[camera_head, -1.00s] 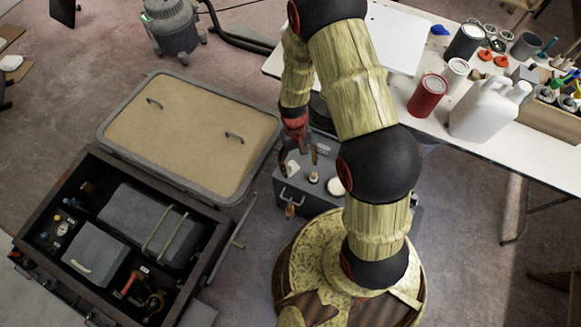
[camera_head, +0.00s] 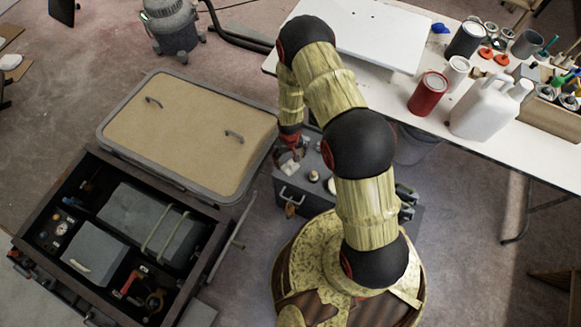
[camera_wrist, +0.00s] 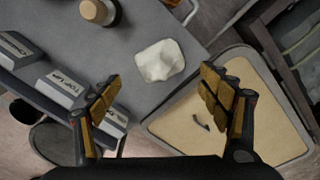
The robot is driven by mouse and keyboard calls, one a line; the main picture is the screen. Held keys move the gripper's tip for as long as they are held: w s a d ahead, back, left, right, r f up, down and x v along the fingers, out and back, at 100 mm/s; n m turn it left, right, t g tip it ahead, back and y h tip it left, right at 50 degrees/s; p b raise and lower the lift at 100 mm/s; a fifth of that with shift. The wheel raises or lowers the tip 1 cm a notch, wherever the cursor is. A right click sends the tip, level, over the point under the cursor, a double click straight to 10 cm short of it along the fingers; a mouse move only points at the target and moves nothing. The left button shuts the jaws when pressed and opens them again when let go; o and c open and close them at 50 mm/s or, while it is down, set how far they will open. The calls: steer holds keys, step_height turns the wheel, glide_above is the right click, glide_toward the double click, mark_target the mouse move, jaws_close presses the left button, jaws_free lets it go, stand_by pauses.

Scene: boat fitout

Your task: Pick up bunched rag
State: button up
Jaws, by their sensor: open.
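The bunched rag (camera_wrist: 160,61) is a small white crumpled cloth. It lies on the top of a grey box (camera_wrist: 150,22) near one edge, as the wrist view shows. In the head view the rag (camera_head: 290,168) shows as a pale patch just below my gripper (camera_head: 290,148). In the wrist view my gripper (camera_wrist: 162,98) is open, with one finger on each side of the picture. The rag lies ahead of the fingertips, between their lines, and nothing is held. How far the fingertips are above it I cannot tell.
A bottle with a tan cap (camera_wrist: 98,10) and grey labelled blocks (camera_wrist: 65,88) share the box top. A tan-panelled lid (camera_head: 185,135) and an open tool drawer (camera_head: 200,262) lie to the left. A white table (camera_head: 480,140) with cans and a jug stands right.

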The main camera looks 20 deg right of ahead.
mark_target(291, 162)
steer(key=f, duration=0.2)
steer(key=f+b, duration=0.1)
steer(key=f, duration=0.1)
steer(key=shift+s+f, duration=0.2)
steer(key=shift+f, duration=0.1)
steer(key=shift+c, duration=0.8)
steer(key=c, duration=1)
steer(key=shift+r, duration=0.15)
